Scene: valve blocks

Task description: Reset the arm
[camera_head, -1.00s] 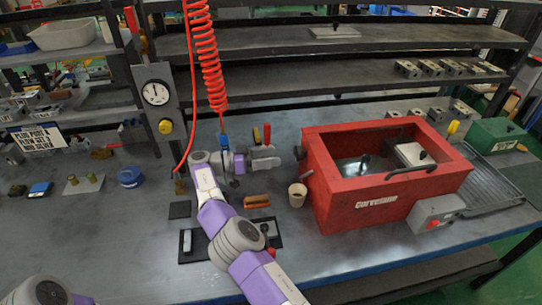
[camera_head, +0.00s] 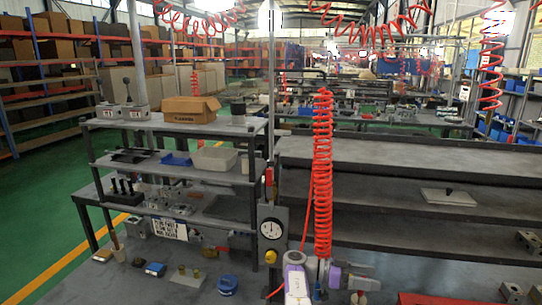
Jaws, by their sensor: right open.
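My right arm, white and purple, comes up from the bottom edge. Its gripper (camera_head: 342,277) is low in the view, just right of the pressure gauge (camera_head: 270,228) and near the lower end of the hanging red coiled hose (camera_head: 322,180). The jaws are open, but they are small and partly cut off from clear view. I cannot tell whether they touch the blue fitting (camera_head: 318,284) below the hose. My left gripper is not in view.
The red box (camera_head: 428,298) shows only its top edge at the bottom. A bench shelf (camera_head: 400,200) stands behind. A blue round part (camera_head: 227,284) and other small parts lie on the bench at lower left. A cardboard box (camera_head: 191,109) sits on the left shelf.

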